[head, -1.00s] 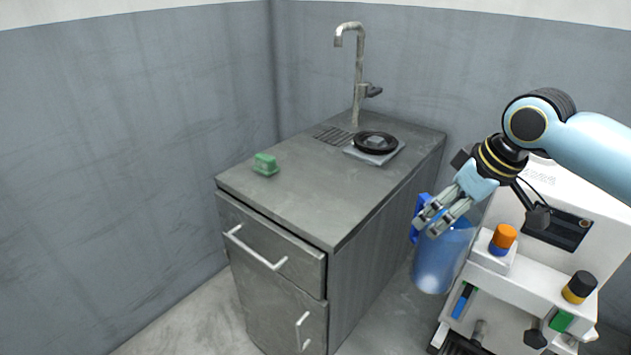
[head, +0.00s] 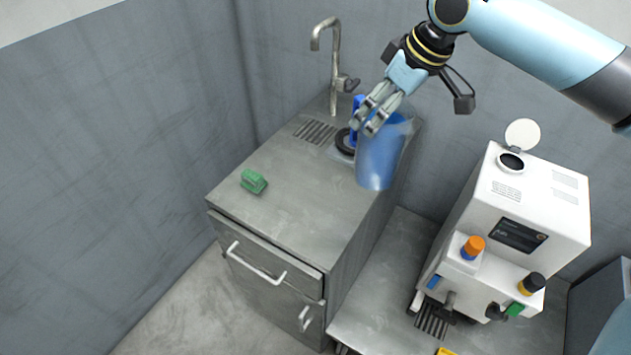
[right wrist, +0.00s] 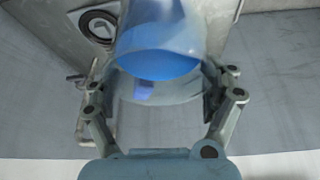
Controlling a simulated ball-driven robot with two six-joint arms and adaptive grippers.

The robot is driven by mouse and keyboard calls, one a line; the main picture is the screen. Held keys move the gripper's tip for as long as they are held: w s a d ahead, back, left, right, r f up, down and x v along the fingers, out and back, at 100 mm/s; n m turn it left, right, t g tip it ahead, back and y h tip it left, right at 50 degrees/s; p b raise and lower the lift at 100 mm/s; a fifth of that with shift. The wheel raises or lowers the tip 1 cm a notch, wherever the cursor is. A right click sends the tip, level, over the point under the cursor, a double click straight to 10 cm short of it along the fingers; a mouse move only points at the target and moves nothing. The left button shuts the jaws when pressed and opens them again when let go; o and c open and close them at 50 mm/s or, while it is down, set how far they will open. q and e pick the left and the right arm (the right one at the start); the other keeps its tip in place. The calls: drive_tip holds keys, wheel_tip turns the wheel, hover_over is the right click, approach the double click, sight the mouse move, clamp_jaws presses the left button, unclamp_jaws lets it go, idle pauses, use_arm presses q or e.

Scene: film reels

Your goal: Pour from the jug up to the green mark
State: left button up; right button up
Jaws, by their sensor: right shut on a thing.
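The jug (head: 377,160) is clear with blue inside and a blue handle (head: 356,112). My right gripper (head: 376,118) is shut on its upper part and holds it in the air, roughly upright, in front of the counter's far right corner in the head view. In the right wrist view the jug (right wrist: 160,65) sits between the two fingers. The white machine (head: 543,190) stands to the lower right, with its round lid (head: 522,133) raised beside a round opening (head: 511,162). A small green part (head: 515,310) shows low on its front; I cannot make out a green mark. My left gripper is not in view.
The metal counter (head: 290,215) carries a green sponge-like block (head: 253,181), a tall tap (head: 334,60) and a dark round thing (head: 345,141) partly behind the jug. The machine has an orange-topped knob (head: 472,246) and a yellow-black knob (head: 531,284). A grey surface lies under it.

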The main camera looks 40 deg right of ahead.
drive_tip(key=shift+w+a+f, duration=0.1)
drive_tip(key=shift+w+a, duration=0.15)
drive_tip(key=shift+w, duration=0.05)
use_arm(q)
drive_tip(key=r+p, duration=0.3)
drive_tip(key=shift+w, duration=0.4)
use_arm(e)
drive_tip(key=w+a+f, duration=0.7)
drive_tip(key=a+f, duration=0.1)
drive_tip(key=f, duration=0.2)
drive_tip(key=shift+a, duration=0.25)
drive_tip(key=shift+w+f, duration=0.1)
drive_tip(key=shift+f, duration=0.1)
drive_tip(key=o, duration=1.5)
drive_tip(key=shift+f, duration=0.15)
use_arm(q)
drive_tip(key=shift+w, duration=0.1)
use_arm(e)
drive_tip(key=shift+o, duration=0.2)
